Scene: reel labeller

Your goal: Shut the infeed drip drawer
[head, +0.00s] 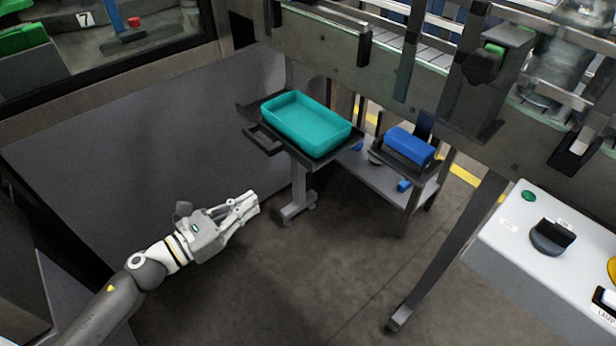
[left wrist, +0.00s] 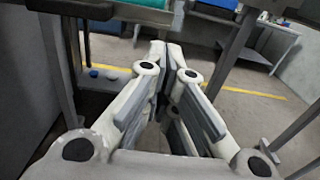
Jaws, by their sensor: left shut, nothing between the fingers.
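The infeed drip drawer appears to be the dark tray (head: 316,164) with a handle at its front left, sticking out below the conveyor frame in the head view. A teal bin (head: 305,124) sits on it. My left gripper (head: 256,200) is shut and empty, in front of and below the tray, apart from it. In the left wrist view the shut fingers (left wrist: 172,52) point toward the space under the machine, and a teal edge (left wrist: 140,4) shows at the top. My right gripper is not in view.
A blue block (head: 409,146) sits on a dark holder right of the tray, above a grey shelf (head: 385,178). A machine leg (head: 445,250) and a control box (head: 545,260) with a black switch stand at the right. The floor between is clear.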

